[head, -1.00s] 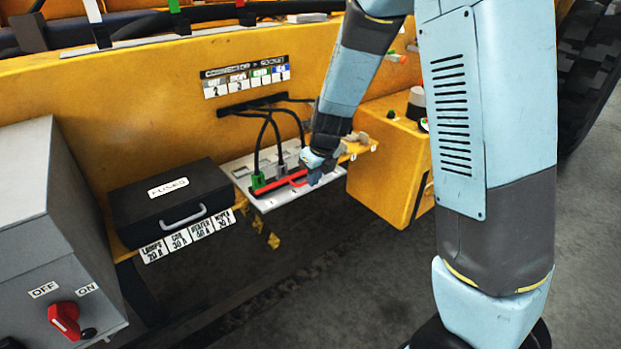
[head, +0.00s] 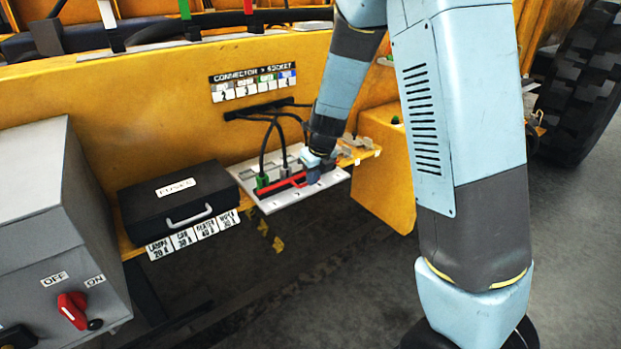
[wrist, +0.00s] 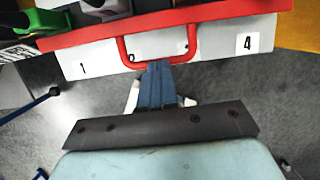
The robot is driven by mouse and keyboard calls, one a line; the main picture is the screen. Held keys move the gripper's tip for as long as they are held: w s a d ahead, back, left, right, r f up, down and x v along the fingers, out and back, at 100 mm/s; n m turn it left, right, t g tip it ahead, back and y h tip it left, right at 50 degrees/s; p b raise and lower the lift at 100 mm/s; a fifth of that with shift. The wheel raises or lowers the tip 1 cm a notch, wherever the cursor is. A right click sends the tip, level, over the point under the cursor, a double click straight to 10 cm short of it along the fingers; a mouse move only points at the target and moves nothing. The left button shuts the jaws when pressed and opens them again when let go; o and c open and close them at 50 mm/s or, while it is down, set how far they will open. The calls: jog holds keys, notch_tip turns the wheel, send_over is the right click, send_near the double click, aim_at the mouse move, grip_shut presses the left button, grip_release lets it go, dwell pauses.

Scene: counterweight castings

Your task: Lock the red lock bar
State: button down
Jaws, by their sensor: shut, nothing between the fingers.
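The red lock bar (head: 284,186) lies along the front of a pale connector panel (head: 330,181), in front of the plugged connectors. In the wrist view the bar (wrist: 225,14) spans the panel above the numbers 1 and 4, with a red U-shaped handle (wrist: 122,50) hanging from its middle. My gripper (head: 313,178) is at the panel's front right part in the head view. In the wrist view my gripper (wrist: 157,68) is shut and empty, its tips at the lower edge of the handle. I cannot tell whether they touch it.
A green connector (head: 262,181) and a grey connector (head: 285,163) with black cables stand behind the bar. A black fuse case (head: 180,195) and a grey switch box (head: 35,215) with a red knob stand to the left. Open floor lies in front.

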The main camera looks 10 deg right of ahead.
jog(key=s+d+r, duration=0.3)
jog(key=s+r, duration=0.2)
jog(key=r, duration=0.5)
jog(key=shift+s+d+r, duration=0.2)
jog(key=shift+s, duration=0.2)
jog(key=s+d+r+n+t, duration=0.1)
jog(key=s+d+r+n, duration=0.2)
jog(key=s+n, duration=0.5)
jog(key=s+d+r+n+h, duration=0.1)
jog(key=s+d+r+n, duration=0.3)
jog(key=n, duration=0.8)
jog(key=s+d+r+n+t, duration=0.1)
jog(key=s+d+r+n, duration=0.2)
jog(key=s+r+n, duration=0.4)
jog(key=s+n, duration=0.3)
jog(key=s, duration=0.2)
jog(key=shift+s+d+t+h, duration=0.25)
jog(key=shift+t+h, duration=0.05)
